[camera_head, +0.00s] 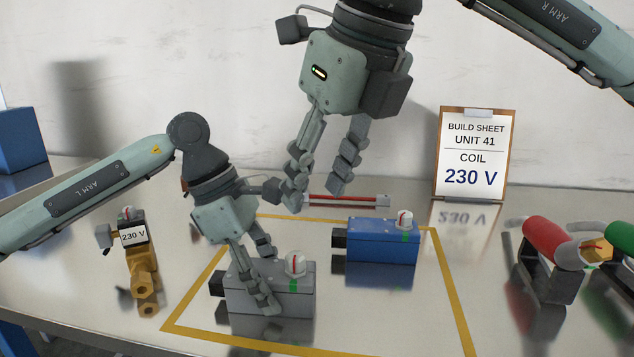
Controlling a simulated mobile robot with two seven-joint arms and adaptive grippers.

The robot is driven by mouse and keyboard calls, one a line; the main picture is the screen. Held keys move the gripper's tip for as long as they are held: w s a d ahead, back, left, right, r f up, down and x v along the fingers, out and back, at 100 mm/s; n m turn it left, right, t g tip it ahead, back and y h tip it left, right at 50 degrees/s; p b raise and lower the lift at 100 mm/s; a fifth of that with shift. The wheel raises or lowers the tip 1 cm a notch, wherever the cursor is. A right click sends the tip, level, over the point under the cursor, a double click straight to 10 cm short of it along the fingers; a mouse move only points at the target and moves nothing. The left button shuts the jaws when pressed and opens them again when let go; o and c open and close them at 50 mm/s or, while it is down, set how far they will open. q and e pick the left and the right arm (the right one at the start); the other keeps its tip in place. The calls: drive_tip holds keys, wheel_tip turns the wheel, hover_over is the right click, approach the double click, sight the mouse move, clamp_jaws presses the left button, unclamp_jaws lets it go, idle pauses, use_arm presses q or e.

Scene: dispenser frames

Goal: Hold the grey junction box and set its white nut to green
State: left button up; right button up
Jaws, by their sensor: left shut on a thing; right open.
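The grey junction box (245,298) stands on the table inside a yellow outline. Its white nut (295,263) sits on top toward the right end and carries a red line. A green mark (293,286) is on the box's front face below the nut; I cannot tell whether the line meets it. My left gripper (266,278) is shut on the grey box, one finger across its front and the other behind. My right gripper (314,194) is open and empty, pointing down, above and behind the grey box, apart from the nut.
A blue box (375,247) with a similar white nut (404,219) stands close by at right. A red rod in a holder (345,201) lies behind. A build sheet (475,150) stands behind.

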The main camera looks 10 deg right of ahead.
use_arm(q)
drive_tip(key=o, duration=1.4)
drive_tip(key=v, duration=1.2)
drive_tip(key=x, duration=1.2)
drive_tip(key=shift+f, duration=0.15)
use_arm(e)
approach(294, 253)
drive_tip(key=x, duration=0.2)
drive_tip(key=shift+a+f, duration=0.1)
drive_tip(key=shift+f, duration=0.2)
drive_tip(key=shift+x, duration=0.75)
